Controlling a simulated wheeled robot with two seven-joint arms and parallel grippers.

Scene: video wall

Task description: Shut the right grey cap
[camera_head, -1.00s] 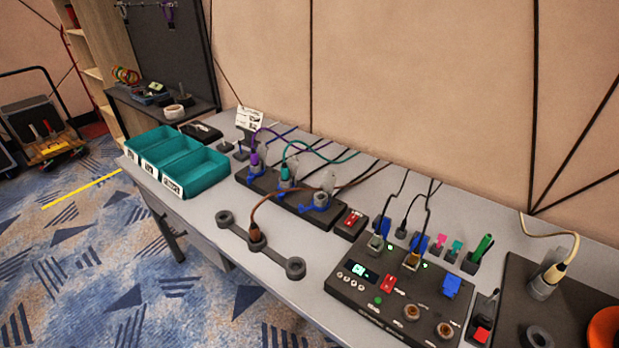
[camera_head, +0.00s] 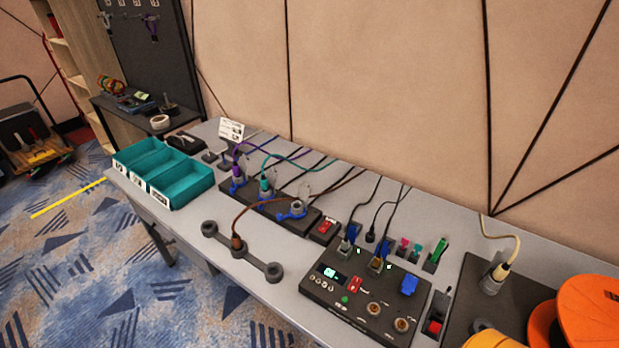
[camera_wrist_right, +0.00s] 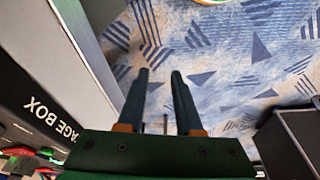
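A dark socket block (camera_head: 276,209) stands in the middle of the table in the head view. The left two sockets hold a purple plug (camera_head: 237,167) and a teal plug (camera_head: 264,185). The right socket (camera_head: 297,207) has a blue clip around it and shows no plug. The right grey cap (camera_head: 303,191) appears raised behind that socket; its exact tilt is too small to tell. In the right wrist view my right gripper (camera_wrist_right: 158,80) is open and empty, pointing down over the carpet beside the table. My left gripper is not in view.
A brown-cabled plug (camera_head: 237,242) stands in a dark holder in front of the block. A control box (camera_head: 363,303) and red switch (camera_head: 325,227) are to the right. Teal bins (camera_head: 180,190) stand left. Orange rounded shapes cover the lower right corner. Stage box lettering (camera_wrist_right: 50,118) shows in the wrist view.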

